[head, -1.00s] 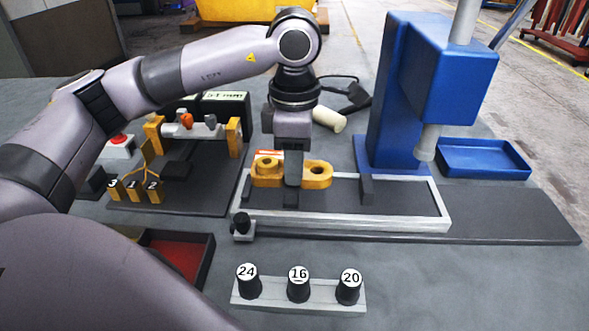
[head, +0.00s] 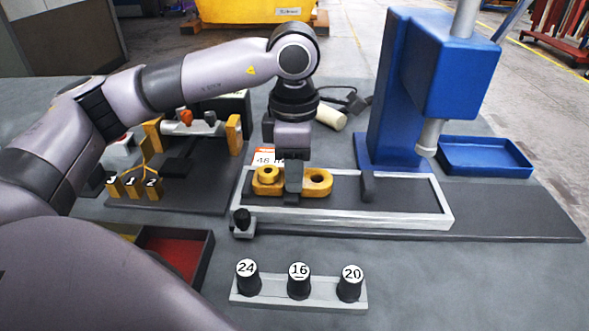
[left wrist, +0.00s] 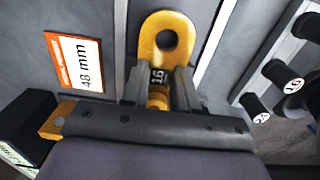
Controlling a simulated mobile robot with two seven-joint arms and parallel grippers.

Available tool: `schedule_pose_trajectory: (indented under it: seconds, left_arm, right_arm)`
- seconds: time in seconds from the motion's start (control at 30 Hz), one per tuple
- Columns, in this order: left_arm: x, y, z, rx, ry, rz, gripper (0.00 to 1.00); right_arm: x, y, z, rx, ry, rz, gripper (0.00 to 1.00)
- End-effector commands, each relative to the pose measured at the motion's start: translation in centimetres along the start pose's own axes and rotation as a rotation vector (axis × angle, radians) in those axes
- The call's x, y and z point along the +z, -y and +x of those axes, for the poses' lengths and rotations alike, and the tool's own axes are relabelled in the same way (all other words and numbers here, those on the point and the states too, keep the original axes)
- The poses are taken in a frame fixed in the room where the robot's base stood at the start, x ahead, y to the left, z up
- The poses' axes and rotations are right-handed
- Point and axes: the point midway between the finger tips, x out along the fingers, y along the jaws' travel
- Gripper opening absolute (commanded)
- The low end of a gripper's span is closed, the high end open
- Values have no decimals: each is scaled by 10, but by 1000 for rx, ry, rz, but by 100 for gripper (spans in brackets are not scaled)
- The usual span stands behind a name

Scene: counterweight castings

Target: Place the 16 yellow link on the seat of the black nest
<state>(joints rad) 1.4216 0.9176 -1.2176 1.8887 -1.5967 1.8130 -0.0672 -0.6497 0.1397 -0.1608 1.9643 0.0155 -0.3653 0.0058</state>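The yellow link (head: 316,182) has a round eye at each end, and a black "16" label shows on it in the left wrist view (left wrist: 161,36). My left gripper (head: 293,188) is shut on its middle, one finger on each side, also seen in the left wrist view (left wrist: 160,88). The link lies flat, low over or on the left part of the black nest (head: 415,197), which has a pale metal frame. I cannot tell whether it touches the seat; the finger and link hide the surface under it. My right gripper is not in view.
A dark upright block (head: 367,187) stands in the nest to the right of the link. A blue press (head: 395,100) rises behind it. Pegs marked 24, 16 and 20 stand on a pale holder (head: 325,296) in front. A black knob (head: 242,220) sits at the frame's near left corner.

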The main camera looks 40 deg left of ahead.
Motion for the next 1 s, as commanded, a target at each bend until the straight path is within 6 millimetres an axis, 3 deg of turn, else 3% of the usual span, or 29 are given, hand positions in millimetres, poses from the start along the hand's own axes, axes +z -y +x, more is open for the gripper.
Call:
schedule_pose_trajectory:
  seconds: [0.1, 0.63, 0.77, 1.0]
  left_arm:
    - [-1, 4, 10, -19, -16, 5, 53]
    - [0, 6, 2, -22, -15, 11, 53]
    - [1, 5, -12, -19, -13, 11, 53]
    - [2, 2, -74, -12, -8, 7, 53]
  right_arm:
    - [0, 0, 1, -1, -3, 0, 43]
    - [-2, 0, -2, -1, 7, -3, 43]
    - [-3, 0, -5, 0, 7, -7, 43]
    - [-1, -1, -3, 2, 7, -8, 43]
